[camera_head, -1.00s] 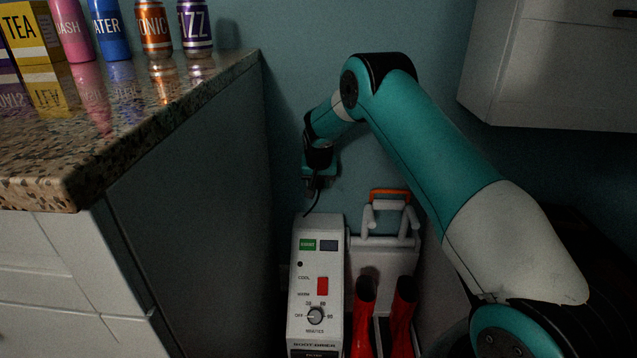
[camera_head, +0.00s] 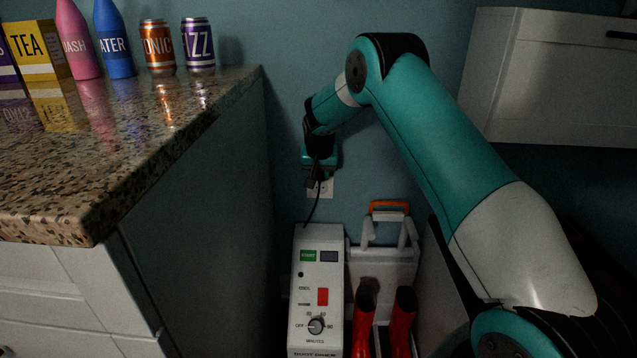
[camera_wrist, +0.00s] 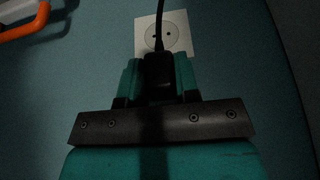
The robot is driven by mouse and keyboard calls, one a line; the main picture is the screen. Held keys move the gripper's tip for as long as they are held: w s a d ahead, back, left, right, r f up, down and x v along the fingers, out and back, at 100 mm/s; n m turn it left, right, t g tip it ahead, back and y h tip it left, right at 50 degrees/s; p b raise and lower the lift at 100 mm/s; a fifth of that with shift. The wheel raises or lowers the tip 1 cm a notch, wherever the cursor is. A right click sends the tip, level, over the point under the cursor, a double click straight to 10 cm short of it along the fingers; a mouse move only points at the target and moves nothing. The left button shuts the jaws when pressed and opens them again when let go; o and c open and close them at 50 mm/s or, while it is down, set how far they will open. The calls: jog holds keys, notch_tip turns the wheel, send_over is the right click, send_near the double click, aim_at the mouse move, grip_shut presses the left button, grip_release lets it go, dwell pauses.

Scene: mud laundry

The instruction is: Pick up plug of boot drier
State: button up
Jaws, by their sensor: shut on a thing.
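The boot drier (camera_head: 317,290) is a white box with a dial and a red switch, standing low between the cabinet and the wall. Its black plug (camera_wrist: 158,72) is between the fingers of my gripper (camera_wrist: 158,80) in the wrist view, with a black cord running from it. In the head view my gripper (camera_head: 318,180) is by the wall above the drier, and the cord hangs down to the drier. My gripper is shut on the plug. A white wall socket (camera_wrist: 168,33) shows its holes beyond the plug; it also shows in the head view (camera_head: 327,187).
A granite counter (camera_head: 130,150) with cans, bottles and a tea box stands at the left. Red boots (camera_head: 402,320) and a white rack with an orange handle (camera_head: 390,206) are right of the drier. A white wall cabinet (camera_head: 550,80) hangs at the right.

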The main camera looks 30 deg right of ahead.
jog(key=s+a+p, duration=0.1)
jog(key=s+a, duration=0.4)
jog(key=s, duration=0.3)
jog(key=s+a+p, duration=0.1)
jog(key=s+a, duration=0.4)
jog(key=s, duration=0.3)
jog(key=shift+a+f, duration=0.25)
jog(key=shift+a, duration=0.15)
jog(key=shift+s, duration=0.1)
